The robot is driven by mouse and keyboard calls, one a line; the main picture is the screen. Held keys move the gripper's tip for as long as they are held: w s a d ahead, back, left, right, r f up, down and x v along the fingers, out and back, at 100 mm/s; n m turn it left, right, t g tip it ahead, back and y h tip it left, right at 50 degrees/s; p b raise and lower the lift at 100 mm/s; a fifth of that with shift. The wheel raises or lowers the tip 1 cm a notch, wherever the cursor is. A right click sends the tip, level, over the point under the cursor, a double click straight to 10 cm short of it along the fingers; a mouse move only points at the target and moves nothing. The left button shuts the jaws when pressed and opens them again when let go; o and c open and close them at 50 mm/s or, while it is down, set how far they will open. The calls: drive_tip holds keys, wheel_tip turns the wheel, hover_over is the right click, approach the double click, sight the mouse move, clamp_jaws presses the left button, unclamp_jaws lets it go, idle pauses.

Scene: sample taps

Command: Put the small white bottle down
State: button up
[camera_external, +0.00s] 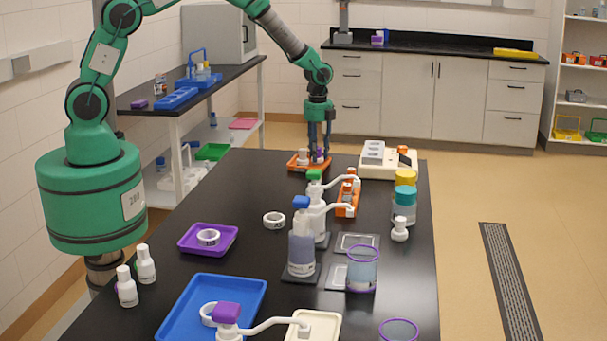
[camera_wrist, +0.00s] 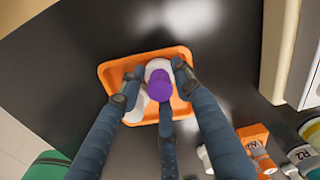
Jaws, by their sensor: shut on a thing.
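My gripper (camera_external: 318,148) is at the far end of the black table, pointing down over a small orange tray (camera_external: 298,166). In the wrist view, its fingers (camera_wrist: 156,83) are shut on a small white bottle (camera_wrist: 157,66) with a purple cap (camera_wrist: 160,88). The bottle is inside the outline of the orange tray (camera_wrist: 112,72). I cannot tell whether its base touches the tray floor. Another white item (camera_wrist: 136,108) shows in the tray beside it, partly hidden by the fingers.
An orange rack (camera_external: 347,198) and a cream-coloured device (camera_external: 390,165) stand near the tray. Pump bottles (camera_external: 302,240) stand mid-table. Two white bottles (camera_external: 146,263) stand at the left edge. Bare table lies left of the orange tray.

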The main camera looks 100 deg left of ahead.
drive_tip(key=shift+f, duration=0.15)
drive_tip(key=o, duration=0.9)
drive_tip(key=shift+c, duration=0.2)
wheel_tip(320, 180, up, 12)
drive_tip(key=p, duration=0.1)
idle(0.4)
drive_tip(key=shift+r, duration=0.2)
